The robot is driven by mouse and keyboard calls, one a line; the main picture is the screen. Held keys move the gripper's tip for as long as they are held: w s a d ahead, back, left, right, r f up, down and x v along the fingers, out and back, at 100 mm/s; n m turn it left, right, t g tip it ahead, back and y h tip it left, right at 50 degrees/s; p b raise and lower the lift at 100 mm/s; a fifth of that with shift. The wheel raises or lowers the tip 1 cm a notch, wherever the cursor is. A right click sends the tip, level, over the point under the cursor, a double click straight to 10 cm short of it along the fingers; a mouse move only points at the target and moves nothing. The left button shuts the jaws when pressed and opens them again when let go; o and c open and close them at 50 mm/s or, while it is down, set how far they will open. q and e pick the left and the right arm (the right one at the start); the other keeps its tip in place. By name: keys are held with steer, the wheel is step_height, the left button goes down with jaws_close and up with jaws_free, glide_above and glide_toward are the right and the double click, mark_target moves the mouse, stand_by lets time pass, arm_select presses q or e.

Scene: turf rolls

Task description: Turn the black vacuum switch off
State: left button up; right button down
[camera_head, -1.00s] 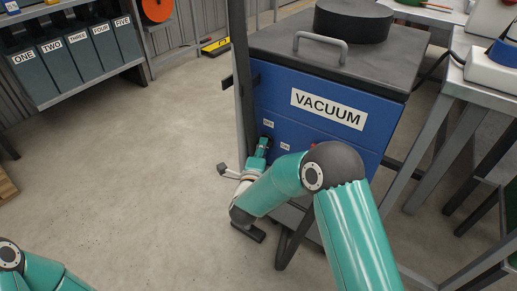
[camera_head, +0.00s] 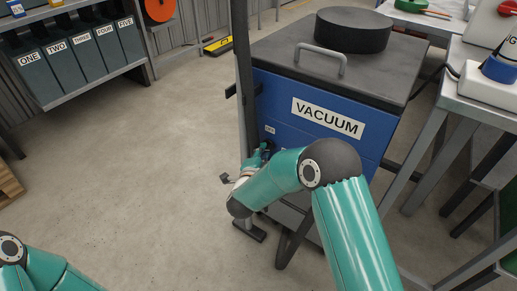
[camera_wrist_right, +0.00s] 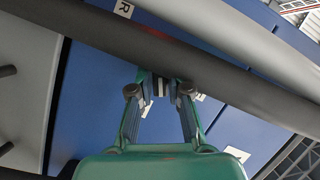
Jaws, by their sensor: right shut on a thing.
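The blue vacuum (camera_head: 350,104) stands at the centre right of the head view with its "VACUUM" label facing me. My right gripper (camera_head: 267,148) is low on the left part of its front panel, just below a small white label (camera_head: 270,129). In the right wrist view my right gripper (camera_wrist_right: 159,86) is shut on a small dark thing at the blue panel, which I take for the black switch. The fingers and a dark bar hide most of it, so its setting cannot be read. My left gripper is out of the head view; only part of that arm shows.
A dark upright post (camera_head: 242,80) stands at the vacuum's left edge, close to my right gripper. In the wrist view a thick dark bar (camera_wrist_right: 190,65) crosses in front of the panel. A grey bench (camera_head: 460,97) is at the right. The floor (camera_head: 130,170) at left is clear.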

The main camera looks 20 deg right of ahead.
steer(key=shift+w+d+r+n+g+h+p, duration=0.1)
steer(key=shift+n+g+h+p, duration=0.35)
steer(key=shift+n+g+p, duration=0.9)
steer(key=shift+w+r+n+g+h+p, duration=0.1)
steer(key=shift+n+g+h+p, duration=0.35)
steer(key=shift+n+p, duration=1.65)
steer(key=shift+w+d+r+n+g+h+p, duration=0.1)
steer(key=shift+n+g+h+p, duration=0.6)
steer(key=shift+p, duration=1.85)
steer(key=shift+n+g+y, duration=0.25)
steer(key=shift+g+y, duration=0.05)
steer(key=c, duration=1.1)
jaws_free()
steer(key=shift+a+f, duration=0.1)
steer(key=shift+a, duration=0.1)
